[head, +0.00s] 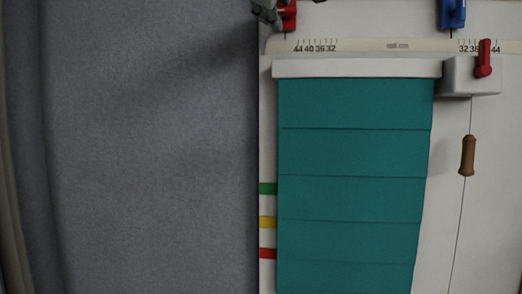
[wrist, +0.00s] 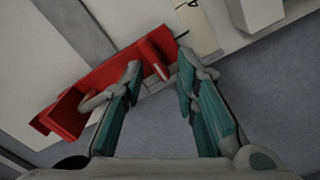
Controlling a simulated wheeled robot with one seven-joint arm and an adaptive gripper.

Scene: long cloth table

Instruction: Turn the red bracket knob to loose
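A red knob (head: 484,58) with a lever-like handle stands on a white bracket (head: 455,78) at the right end of the teal blind in the head view. Its handle points nearly up and down in the picture. My gripper (wrist: 160,68) is far from it, at the top left of the panel. In the head view only its grey end shows, cut by the top edge, beside another red piece (head: 289,17). In the wrist view a red piece (wrist: 100,73) lies under the fingers, with its raised part between them. The fingers stand apart; contact is unclear.
A scale strip (head: 360,45) runs above the white headrail (head: 350,68) and the teal blind (head: 352,155). A blue piece (head: 452,12) is at top right. A cord with a wooden toggle (head: 467,155) hangs below the bracket. The grey area (head: 150,150) at left is clear.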

